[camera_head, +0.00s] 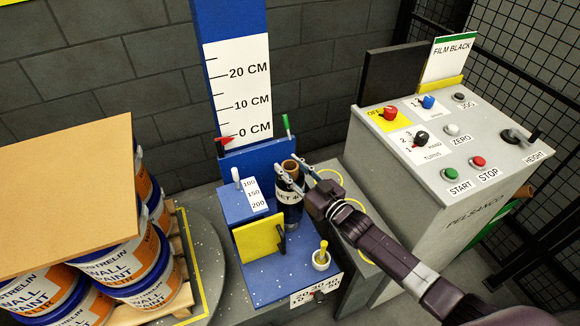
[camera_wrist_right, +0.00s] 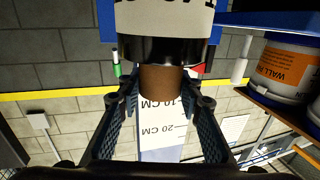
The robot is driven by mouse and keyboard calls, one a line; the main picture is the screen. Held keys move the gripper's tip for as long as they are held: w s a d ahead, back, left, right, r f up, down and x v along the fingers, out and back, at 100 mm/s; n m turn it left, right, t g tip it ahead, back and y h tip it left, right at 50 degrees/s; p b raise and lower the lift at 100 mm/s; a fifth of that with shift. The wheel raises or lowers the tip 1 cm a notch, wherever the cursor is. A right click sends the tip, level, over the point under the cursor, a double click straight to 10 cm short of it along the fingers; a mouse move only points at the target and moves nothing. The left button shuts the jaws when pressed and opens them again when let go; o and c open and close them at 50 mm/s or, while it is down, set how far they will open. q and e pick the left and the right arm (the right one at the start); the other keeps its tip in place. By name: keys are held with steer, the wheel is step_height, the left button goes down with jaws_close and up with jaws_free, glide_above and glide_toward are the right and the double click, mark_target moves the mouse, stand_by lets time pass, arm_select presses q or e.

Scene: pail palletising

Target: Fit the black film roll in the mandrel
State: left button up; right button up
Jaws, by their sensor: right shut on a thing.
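The black film roll (camera_head: 291,212) has a brown core and a white label, and stands about upright at the right side of the blue film carriage (camera_head: 272,279). My right gripper (camera_head: 294,174) is shut on its upper end, one finger on each side of the core. In the right wrist view the fingers (camera_wrist_right: 160,100) flank the brown core (camera_wrist_right: 160,80), with the black film (camera_wrist_right: 135,50) and white label beyond. My left gripper is not in view.
The blue mast (camera_head: 230,20) with its centimetre scale rises behind the carriage. A grey control box (camera_head: 420,225) stands right of the roll. Paint pails (camera_head: 130,262) under a brown board (camera_head: 70,200) stand left on a pallet. Yellow rings (camera_head: 352,210) mark a grey stand beside the roll.

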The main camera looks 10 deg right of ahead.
mark_target(290, 193)
steer(key=shift+f+b, duration=2.3)
steer(key=shift+f, duration=0.45)
steer(key=o, duration=1.2)
steer(key=shift+o, duration=0.7)
steer(key=shift+f, duration=0.15)
